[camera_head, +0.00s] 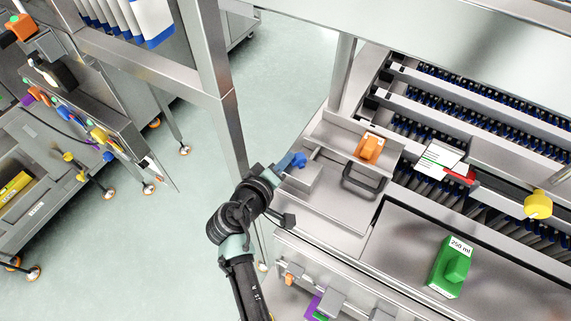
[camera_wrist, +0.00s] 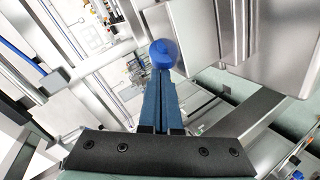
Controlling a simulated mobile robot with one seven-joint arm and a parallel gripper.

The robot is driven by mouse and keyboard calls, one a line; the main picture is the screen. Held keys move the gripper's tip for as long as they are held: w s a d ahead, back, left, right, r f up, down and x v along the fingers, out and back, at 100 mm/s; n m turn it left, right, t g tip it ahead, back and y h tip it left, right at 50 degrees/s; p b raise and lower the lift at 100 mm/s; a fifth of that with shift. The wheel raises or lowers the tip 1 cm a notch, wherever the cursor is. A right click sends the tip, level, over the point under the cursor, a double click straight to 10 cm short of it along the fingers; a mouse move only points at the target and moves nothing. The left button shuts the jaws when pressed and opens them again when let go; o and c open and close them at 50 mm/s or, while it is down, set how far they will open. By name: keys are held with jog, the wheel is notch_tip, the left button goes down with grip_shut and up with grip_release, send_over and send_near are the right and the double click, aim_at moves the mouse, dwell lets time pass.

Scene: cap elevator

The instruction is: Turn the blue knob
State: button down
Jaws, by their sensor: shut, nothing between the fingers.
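The blue knob (camera_wrist: 164,53) shows in the wrist view as a round blue end beside a metal box. In the head view the knob (camera_head: 300,160) is small, at the left end of the metal machine, by a small metal block. My gripper (camera_wrist: 163,80) has its two blue fingers together, with nothing between them. Its tips overlap the lower part of the knob in the wrist view, and I cannot tell whether they touch it. In the head view my gripper (camera_head: 284,165) reaches the knob from the lower left.
An orange knob (camera_head: 369,148) and a black handle (camera_head: 362,181) are right of the blue knob. A green block (camera_head: 449,268) marked 250 ml and a yellow knob (camera_head: 538,205) are farther right. A metal post (camera_head: 215,90) stands behind my arm.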

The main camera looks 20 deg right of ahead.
jog(key=shift+w+f+m+g+h+b, duration=0.2)
jog(key=shift+m+g+h+b, duration=0.25)
jog(key=shift+b, duration=0.45)
jog(key=shift+w+d+f+m+g+h+b, duration=0.15)
jog(key=shift+m+g+h+b, duration=0.2)
jog(key=shift+b, duration=0.6)
jog(key=m+g+b, duration=0.2)
jog(key=h+b, duration=0.1)
jog(key=shift+w+d+r+m+g+b, duration=0.2)
jog(key=shift+w+d+m+g+b, duration=0.1)
jog(key=shift+m+g, duration=0.1)
jog(key=shift+b, duration=0.3)
jog(key=shift+w+d+r+b, duration=0.15)
jog(key=shift+w+d+b, duration=0.2)
jog(key=shift+b, duration=0.25)
jog(key=shift+s, duration=0.1)
